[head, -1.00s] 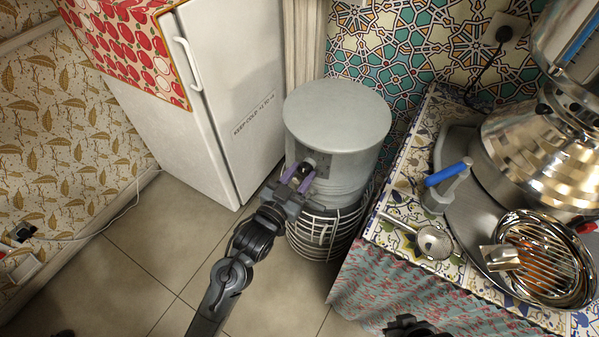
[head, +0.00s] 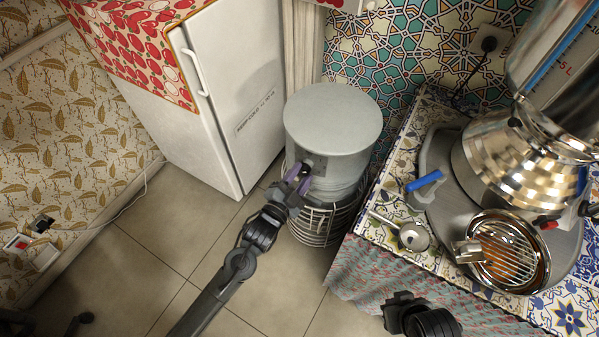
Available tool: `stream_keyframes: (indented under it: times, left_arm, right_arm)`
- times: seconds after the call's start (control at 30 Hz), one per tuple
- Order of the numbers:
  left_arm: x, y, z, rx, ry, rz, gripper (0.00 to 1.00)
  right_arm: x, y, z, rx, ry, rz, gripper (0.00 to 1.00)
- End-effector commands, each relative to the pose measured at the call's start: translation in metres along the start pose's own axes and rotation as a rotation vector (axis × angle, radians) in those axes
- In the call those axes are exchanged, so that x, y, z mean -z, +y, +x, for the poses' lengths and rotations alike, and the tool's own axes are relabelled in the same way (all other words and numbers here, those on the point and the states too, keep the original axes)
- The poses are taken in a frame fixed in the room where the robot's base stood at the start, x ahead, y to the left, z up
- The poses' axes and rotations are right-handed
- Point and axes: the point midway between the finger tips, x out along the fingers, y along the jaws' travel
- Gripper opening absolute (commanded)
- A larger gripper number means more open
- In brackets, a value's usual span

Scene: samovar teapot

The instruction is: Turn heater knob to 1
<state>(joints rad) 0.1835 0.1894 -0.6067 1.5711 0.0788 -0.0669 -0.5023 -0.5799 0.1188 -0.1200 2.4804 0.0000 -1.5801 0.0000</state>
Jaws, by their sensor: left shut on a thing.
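The heater (head: 333,118) is a grey cylinder with a flat round top and a white wire cage (head: 322,226) around its lower part. It stands on the floor between the fridge and the counter. My left gripper (head: 301,176) reaches up to the heater's front face, and its purple-tipped fingers are shut on the small knob there. The fingers hide most of the knob, and its marks cannot be read. Part of my right arm (head: 422,318) shows at the bottom edge, in front of the counter. Its fingertips cannot be made out.
A white fridge (head: 240,85) with a red patterned cover stands left of the heater. The tiled counter on the right holds a steel samovar (head: 510,160), a blue-handled tap (head: 424,182), a strainer (head: 412,236) and a grilled bowl (head: 508,252).

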Motion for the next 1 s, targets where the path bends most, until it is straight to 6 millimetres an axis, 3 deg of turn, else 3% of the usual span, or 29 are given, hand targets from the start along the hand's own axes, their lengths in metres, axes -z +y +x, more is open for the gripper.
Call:
stream_keyframes:
  times: [0.53, 0.57, 0.7, 1.0]
  left_arm:
    - [-0.0002, 0.0004, 0.0001, 0.0, 0.0, 0.03, 0.09]
    - [-0.0002, 0.0004, 0.0001, 0.0, 0.0, 0.029, 0.42]
    - [-0.0002, 0.0005, 0.0001, 0.0, 0.0, 0.029, 0.64]
    - [0.0001, 0.0003, -0.0006, 0.0, 0.0, 0.029, 0.64]
  right_arm:
    - [0.001, -0.0007, -0.0027, 0.002, 0.0, 0.003, 0.0]
    - [0.0009, -0.0006, -0.0027, 0.002, 0.0, 0.003, 0.0]
    - [0.0007, 0.0001, -0.0026, 0.0, -0.001, 0.0, 0.0]
    - [0.0004, 0.0016, -0.0029, -0.005, -0.002, -0.006, 0.0]
